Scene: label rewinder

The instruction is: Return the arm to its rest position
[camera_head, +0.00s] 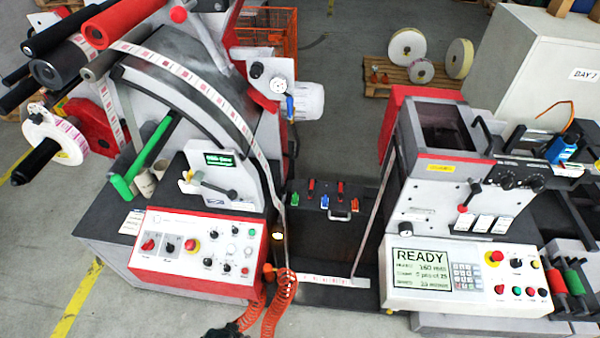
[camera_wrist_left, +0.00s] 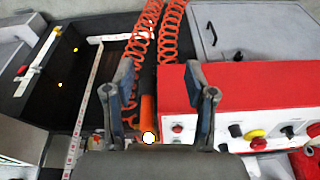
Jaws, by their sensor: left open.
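My left gripper (camera_wrist_left: 158,70) is open in the left wrist view, its two fingers spread apart. An orange cylinder with a bright round end (camera_wrist_left: 148,118) shows between and below the fingers; I cannot tell whether it touches them. Orange coiled hoses (camera_wrist_left: 148,45) run up past the fingertips. In the head view a small dark part at the bottom edge, beside the orange coiled hose (camera_head: 278,302), may be my left gripper. My right gripper is in neither view.
The red-edged control panel (camera_head: 195,250) of the left machine is close to the left gripper, right of it in the wrist view (camera_wrist_left: 250,85). A label web (camera_head: 325,281) crosses the dark gap between machines. The right machine's screen (camera_head: 422,268) reads READY. Grey floor (camera_head: 335,322) is clear in front.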

